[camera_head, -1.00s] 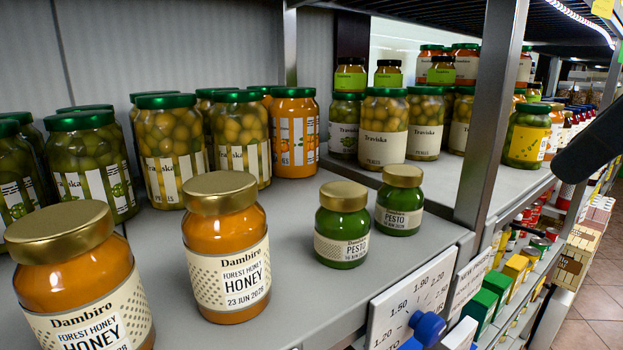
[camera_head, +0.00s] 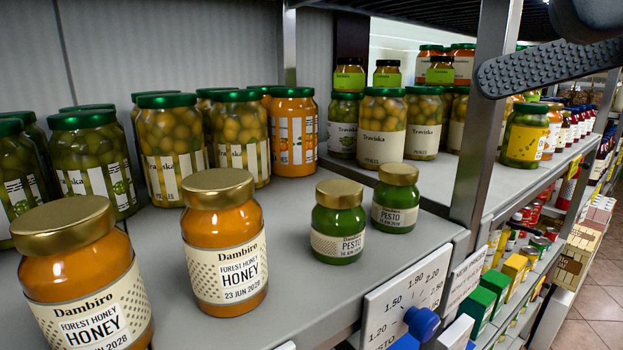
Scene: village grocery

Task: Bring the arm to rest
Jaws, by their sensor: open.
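Part of my gripper (camera_head: 550,68) shows at the upper right: a dark grey textured finger pad reaching left, with a dark rounded part of my arm above it. It is in front of the metal shelf post, and nothing is seen held by it. The other finger is not clearly visible. Below and left of it, on the grey shelf (camera_head: 300,290), stand two orange honey jars with gold lids (camera_head: 225,245) and two green pesto jars (camera_head: 338,222), all upright and apart from the gripper.
Several green-lidded jars (camera_head: 172,135) stand behind on the left. A metal post (camera_head: 487,120) divides the shelf from another with more jars (camera_head: 382,128). A price sign with a blue knob (camera_head: 420,322) hangs on the front edge. Tiled floor (camera_head: 590,290) shows at lower right.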

